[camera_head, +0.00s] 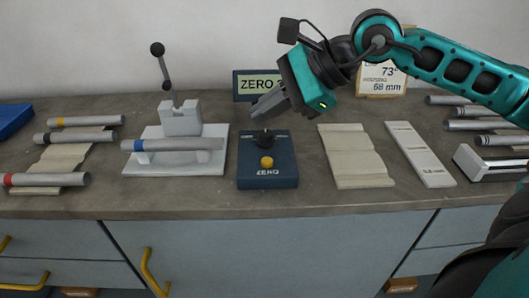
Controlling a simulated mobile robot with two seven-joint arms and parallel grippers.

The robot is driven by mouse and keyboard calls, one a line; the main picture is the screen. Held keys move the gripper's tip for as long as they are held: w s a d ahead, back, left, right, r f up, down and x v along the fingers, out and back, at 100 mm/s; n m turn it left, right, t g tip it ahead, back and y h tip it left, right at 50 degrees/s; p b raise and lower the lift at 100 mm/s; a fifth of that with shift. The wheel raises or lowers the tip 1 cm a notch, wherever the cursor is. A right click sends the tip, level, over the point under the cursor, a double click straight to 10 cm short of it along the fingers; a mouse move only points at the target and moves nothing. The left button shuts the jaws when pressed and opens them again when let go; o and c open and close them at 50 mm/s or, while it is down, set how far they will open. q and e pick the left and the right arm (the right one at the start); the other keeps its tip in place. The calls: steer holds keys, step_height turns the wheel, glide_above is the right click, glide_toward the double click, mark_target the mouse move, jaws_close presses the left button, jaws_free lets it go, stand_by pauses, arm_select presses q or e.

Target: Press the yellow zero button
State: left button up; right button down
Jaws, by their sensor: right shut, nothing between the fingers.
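The yellow zero button (266,162) sits on top of a dark blue box (268,183) marked ZERO, near the middle of the bench. A sign (258,84) reading ZERO stands behind, partly hidden by the gripper. My left gripper is not in view.
Left of the box, a white fixture (132,166) with a lever holds a blue-banded tube (187,144). Banded tubes (46,180) lie on a rest at far left. Right are a beige grooved block (356,155), a pale strip (420,155) and more tubes (477,125). The bench front is clear.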

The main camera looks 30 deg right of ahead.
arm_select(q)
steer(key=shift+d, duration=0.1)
arm_select(e)
steer(key=shift+w+d+r+n+h, duration=0.15)
steer(key=shift+d+r+n+h, duration=0.1)
steer(key=shift+d, duration=0.2)
steer(key=shift+w+d+r+n+h, duration=0.15)
steer(key=shift+d+h, duration=0.1)
steer(key=shift+d, duration=0.15)
steer(key=shift+s+f, duration=0.1)
steer(key=b, duration=0.4)
glide_above(272, 161)
step_height(272, 161, down, 4)
steer(key=shift+a+f, duration=0.1)
steer(key=shift+f, duration=0.1)
step_height(272, 161, down, 3)
steer(key=shift+f+b, duration=0.1)
steer(key=shift+b, duration=1.1)
steer(key=shift+f+b, duration=0.5)
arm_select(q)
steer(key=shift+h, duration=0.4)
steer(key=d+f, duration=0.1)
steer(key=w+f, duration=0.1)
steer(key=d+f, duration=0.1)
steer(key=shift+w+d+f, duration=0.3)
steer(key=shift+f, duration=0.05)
arm_select(e)
steer(key=shift+f, duration=0.1)
